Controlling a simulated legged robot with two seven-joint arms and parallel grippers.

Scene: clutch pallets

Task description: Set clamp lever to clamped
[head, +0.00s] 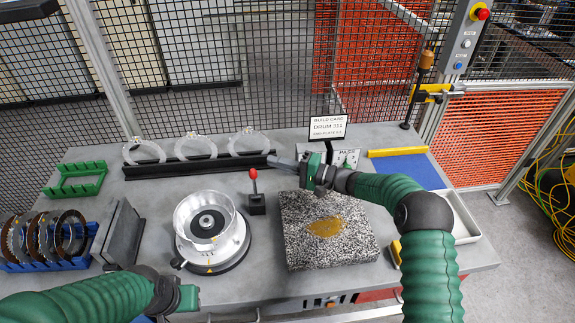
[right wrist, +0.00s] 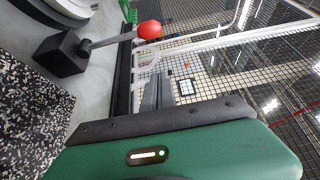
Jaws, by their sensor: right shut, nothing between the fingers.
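The clamp lever (head: 253,180) has a red ball knob on a thin grey stem. It rises nearly upright from a black block on the bench, just right of the round drum fixture (head: 205,225). In the right wrist view the red knob (right wrist: 149,30) and the black block (right wrist: 62,53) show at the upper left, the stem between them. My right gripper (head: 275,162) is shut and empty, a little right of and beyond the knob in the head view, apart from it. Its grey fingers (right wrist: 158,95) show in the right wrist view. My left gripper (head: 188,298) is at the lower left; its fingers are not clear.
A speckled stone plate (head: 300,245) with a yellow patch lies under my right arm. Clear rings (head: 248,140) stand in a black rack at the back. A blue rack (head: 50,263) with several discs and a green rack (head: 75,180) are left. A sign (head: 327,127) stands behind.

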